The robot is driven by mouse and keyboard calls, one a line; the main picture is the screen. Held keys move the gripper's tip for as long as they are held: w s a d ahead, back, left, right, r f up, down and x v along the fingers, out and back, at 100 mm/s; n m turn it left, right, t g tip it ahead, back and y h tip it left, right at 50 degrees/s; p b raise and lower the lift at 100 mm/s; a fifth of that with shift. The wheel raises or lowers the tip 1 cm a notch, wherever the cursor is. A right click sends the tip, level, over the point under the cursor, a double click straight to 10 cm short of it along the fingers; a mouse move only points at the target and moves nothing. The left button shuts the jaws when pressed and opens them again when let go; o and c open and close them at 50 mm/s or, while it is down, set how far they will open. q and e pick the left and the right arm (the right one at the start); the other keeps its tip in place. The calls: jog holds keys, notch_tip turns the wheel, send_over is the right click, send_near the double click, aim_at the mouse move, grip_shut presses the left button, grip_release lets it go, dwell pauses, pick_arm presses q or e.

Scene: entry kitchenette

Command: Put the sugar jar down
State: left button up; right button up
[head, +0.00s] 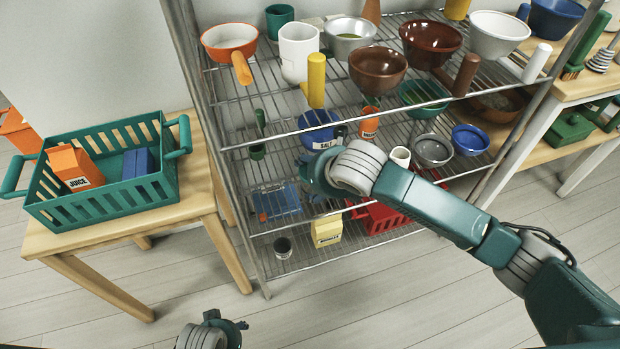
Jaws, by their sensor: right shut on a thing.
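My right gripper (318,178) is in front of the wire shelf rack, at about the height of its middle shelves. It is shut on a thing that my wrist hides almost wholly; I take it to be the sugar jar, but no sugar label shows. A label reading SALT (325,144) shows just above the gripper, in front of a blue bowl. My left gripper (230,322) shows only in part at the bottom edge, low over the floor and away from the rack; its jaws are unclear.
The rack's top shelf (270,103) is crowded with bowls, pans and a white pot. Lower shelves hold bowls, a white cup (400,157), a yellow box (326,231) and a red crate (385,217). A green basket (95,205) stands on a wooden table (195,190) at left.

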jog(key=w, duration=0.1)
jog(key=w+a, duration=0.1)
jog(key=shift+w+a, duration=0.15)
jog(key=shift+w, duration=0.2)
notch_tip(320, 180, down, 3)
jog(key=shift+b, duration=0.65)
jog(key=shift+f, duration=0.2)
jog(key=o, duration=1.9)
jog(key=shift+s+f, duration=0.1)
jog(key=shift+f, duration=0.1)
pick_arm(q)
jog(key=r, duration=0.2)
jog(key=w+r, duration=0.1)
jog(key=r, duration=0.2)
jog(key=shift+w, duration=0.2)
jog(key=shift+d, duration=0.1)
pick_arm(e)
jog(key=shift+r, duration=0.2)
